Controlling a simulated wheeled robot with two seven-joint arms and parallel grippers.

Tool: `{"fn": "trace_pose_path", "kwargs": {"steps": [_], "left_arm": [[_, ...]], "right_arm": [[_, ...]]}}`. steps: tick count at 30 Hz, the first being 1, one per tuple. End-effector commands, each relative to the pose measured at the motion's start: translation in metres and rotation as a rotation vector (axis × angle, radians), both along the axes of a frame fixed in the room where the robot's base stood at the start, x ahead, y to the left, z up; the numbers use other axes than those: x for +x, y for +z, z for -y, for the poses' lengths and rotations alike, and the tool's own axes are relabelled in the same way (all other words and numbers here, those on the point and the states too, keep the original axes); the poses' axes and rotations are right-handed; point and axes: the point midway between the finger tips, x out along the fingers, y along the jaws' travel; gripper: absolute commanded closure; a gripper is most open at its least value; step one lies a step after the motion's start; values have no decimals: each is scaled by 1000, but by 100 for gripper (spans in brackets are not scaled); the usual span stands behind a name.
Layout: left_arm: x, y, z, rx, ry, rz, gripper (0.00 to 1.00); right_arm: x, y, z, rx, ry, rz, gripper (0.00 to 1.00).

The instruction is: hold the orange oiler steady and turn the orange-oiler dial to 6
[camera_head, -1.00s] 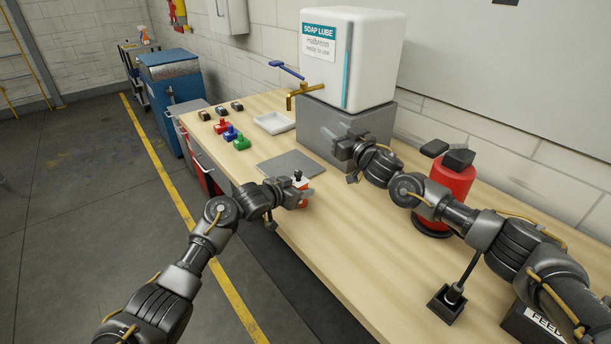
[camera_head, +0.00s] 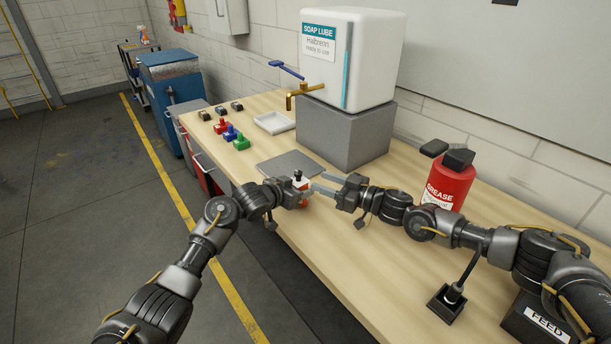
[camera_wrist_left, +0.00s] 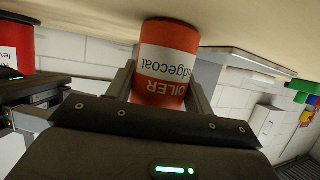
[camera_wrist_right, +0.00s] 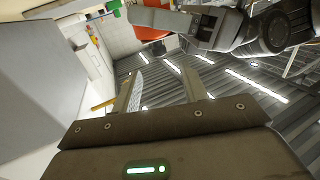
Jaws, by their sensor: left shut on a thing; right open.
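The orange oiler (camera_head: 304,185) is a small orange can with a white band and a dark top, near the bench's front edge. In the left wrist view the oiler (camera_wrist_left: 168,62) shows its label upside down, between the fingers. My left gripper (camera_head: 299,194) is shut on the oiler's body from the left. My right gripper (camera_head: 316,188) is open and empty, its fingers pointing at the oiler from the right, close beside it. In the right wrist view the oiler (camera_wrist_right: 148,32) shows partly, beyond the fingertips. No dial numbers are readable.
A grey plate (camera_head: 287,163) lies just behind the oiler. The soap lube tank (camera_head: 375,50) stands on a grey block (camera_head: 350,135). A red grease can (camera_head: 447,182) stands behind my right arm. Small red, blue and green items (camera_head: 232,133) and a white tray (camera_head: 272,123) lie farther off.

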Motion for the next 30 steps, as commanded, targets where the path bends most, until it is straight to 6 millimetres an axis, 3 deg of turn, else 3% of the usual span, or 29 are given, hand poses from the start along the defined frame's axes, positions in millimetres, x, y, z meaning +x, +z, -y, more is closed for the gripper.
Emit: {"fn": "trace_pose_path", "kwargs": {"steps": [4,10,23,30], "left_arm": [[0,0,0,1,1,-1,80],[0,0,0,1,1,-1,80],[0,0,-1,1,1,-1,80],[0,0,-1,1,1,-1,80]], "right_arm": [[16,1,-26,0,1,2,57],[30,0,-47,0,-1,0,57],[36,1,-55,0,-1,0,57],[36,0,-54,0,-1,0,87]]}}
